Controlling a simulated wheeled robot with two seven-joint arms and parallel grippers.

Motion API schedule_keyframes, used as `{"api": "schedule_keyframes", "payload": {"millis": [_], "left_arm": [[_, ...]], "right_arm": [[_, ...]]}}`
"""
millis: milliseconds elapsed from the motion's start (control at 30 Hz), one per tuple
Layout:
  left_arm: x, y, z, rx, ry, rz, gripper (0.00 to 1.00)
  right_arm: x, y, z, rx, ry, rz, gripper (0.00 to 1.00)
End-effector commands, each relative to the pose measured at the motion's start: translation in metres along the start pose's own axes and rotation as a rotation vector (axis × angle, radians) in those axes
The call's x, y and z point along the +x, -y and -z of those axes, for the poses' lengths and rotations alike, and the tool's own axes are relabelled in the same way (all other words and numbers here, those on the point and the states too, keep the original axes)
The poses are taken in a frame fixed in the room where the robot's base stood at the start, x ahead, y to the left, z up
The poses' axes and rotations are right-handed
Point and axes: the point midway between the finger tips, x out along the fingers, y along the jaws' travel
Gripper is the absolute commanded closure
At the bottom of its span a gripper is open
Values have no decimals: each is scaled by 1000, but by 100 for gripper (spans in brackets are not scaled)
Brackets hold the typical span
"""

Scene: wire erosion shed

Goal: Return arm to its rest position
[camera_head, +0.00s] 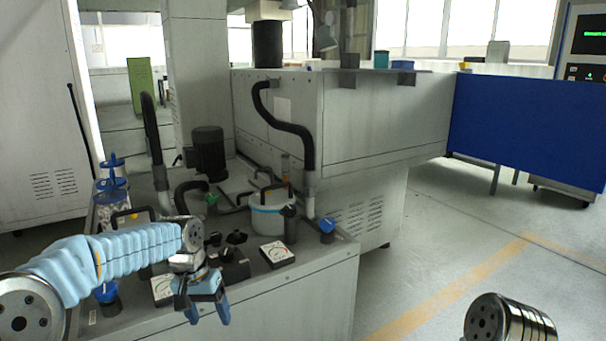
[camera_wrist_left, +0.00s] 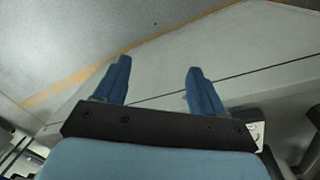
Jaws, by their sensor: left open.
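My left arm (camera_head: 110,262), in a light blue sleeve, comes in from the left in the head view and reaches over the near cabinet top. My left gripper (camera_head: 206,305) hangs at its end, blue fingers pointing down, in front of the cabinet's front face. In the left wrist view, the two blue fingers of my left gripper (camera_wrist_left: 158,85) stand apart with nothing between them. Beyond them are a grey panel and the floor. At the lower right of the head view, a round metal part of my own body shows. My right gripper is not in view.
The cabinet top (camera_head: 325,250) carries gauges (camera_head: 277,254), black knobs, a white round canister (camera_head: 270,220), a black motor (camera_head: 207,152) and hoses. A large grey machine (camera_head: 375,112) stands behind, with a blue panel (camera_head: 525,128) at right. Floor with a yellow line (camera_head: 440,300) is clear at right.

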Motion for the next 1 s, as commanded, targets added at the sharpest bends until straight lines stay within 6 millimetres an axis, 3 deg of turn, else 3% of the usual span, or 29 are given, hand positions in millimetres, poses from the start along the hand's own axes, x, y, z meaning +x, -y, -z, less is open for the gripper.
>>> {"api": "schedule_keyframes", "payload": {"millis": [33, 167, 200, 300, 400, 500, 633, 733, 1000], "left_arm": [[41, -6, -4, 6, 17, -26, 30], [151, -29, -27, 2, 17, -118, 30], [183, -36, -41, -9, 14, -145, 30], [254, -52, -87, -55, 8, -204, 30], [304, -64, -142, -115, 0, -237, 30], [330, -71, -190, -169, -11, -245, 30], [342, -74, -226, -209, -24, -239, 30], [344, -74, -235, -220, -31, -235, 30], [344, -74, -235, -220, -34, -235, 30]], "right_arm": [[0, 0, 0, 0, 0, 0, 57], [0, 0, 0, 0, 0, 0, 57], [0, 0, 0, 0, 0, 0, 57], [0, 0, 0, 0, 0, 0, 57], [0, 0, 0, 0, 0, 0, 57], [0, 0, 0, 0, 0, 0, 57], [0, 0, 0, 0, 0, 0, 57], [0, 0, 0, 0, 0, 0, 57], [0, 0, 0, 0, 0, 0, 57]]}}
